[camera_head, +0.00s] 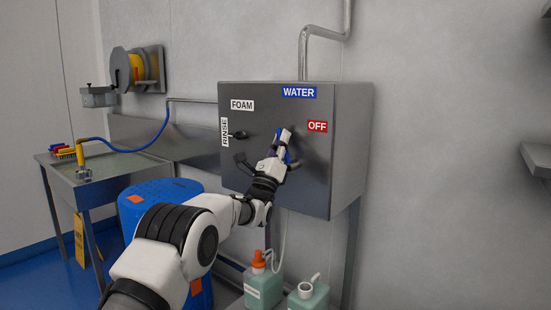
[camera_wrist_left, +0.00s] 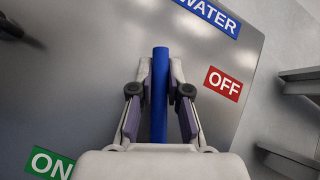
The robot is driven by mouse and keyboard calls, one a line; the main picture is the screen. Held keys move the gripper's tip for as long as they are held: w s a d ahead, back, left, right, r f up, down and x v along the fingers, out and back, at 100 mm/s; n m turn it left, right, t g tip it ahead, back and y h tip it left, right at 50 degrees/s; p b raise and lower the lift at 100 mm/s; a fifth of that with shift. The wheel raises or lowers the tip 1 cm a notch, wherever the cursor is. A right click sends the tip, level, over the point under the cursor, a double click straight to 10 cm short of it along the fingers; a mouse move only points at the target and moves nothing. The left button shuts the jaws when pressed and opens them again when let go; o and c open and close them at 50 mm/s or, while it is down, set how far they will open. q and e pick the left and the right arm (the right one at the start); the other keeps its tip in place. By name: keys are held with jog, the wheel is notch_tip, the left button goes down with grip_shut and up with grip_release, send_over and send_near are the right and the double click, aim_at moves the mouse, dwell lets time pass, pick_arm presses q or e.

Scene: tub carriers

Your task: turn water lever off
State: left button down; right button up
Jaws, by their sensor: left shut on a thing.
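The water lever is a blue bar (camera_wrist_left: 160,85) between the two fingers of my left gripper (camera_wrist_left: 160,95), which is shut on it. A green ON label (camera_wrist_left: 50,162) is at the lower left. In the head view my left gripper (camera_head: 283,147) is at the front of the steel control box (camera_head: 240,178), below the WATER label and left of the OFF label (camera_head: 317,126); it mostly hides the lever. My right gripper is not in view.
The box also carries FOAM (camera_head: 242,104) and RINSE (camera_head: 225,132) labels, with a dark lever (camera_head: 240,134) near them. Chemical bottles (camera_head: 263,287) stand below. A blue tub (camera_head: 165,190), a steel sink table (camera_head: 110,175) and a hose reel (camera_head: 133,69) are at left.

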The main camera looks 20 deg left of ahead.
pick_arm(q)
jog(key=m+h+b, duration=0.1)
jog(key=m+h, duration=0.1)
jog(key=d+m+g+h+b, duration=0.1)
jog(key=m+h, duration=0.1)
jog(key=m, duration=0.1)
jog(key=d+f+m+g+h+b, duration=0.1)
jog(key=m+h, duration=0.1)
jog(key=h, duration=0.1)
jog(key=shift+s+d+m, duration=0.1)
jog(key=shift+s+m, duration=0.15)
jog(key=shift+m, duration=0.05)
jog(key=shift+s+d+r+m+g+h+b, duration=0.2)
jog(key=shift+m+g+h+b, duration=0.25)
jog(key=shift+m+h, duration=0.45)
jog(key=shift+w+d+r+m+g+h+b, duration=0.1)
jog(key=shift+d+m+g+h+b, duration=0.2)
jog(key=shift+m+g+h, duration=0.4)
jog(key=shift+m, duration=0.3)
jog(key=c, duration=1.1)
grip_release()
jog(key=shift+s, duration=0.1)
jog(key=shift+c, duration=0.2)
jog(key=shift+r, duration=0.15)
jog(key=shift+r, duration=0.1)
jog(key=shift+s+a, duration=0.1)
jog(key=shift+a, duration=0.05)
jog(key=v, duration=1.2)
jog(key=shift+w+f, duration=0.25)
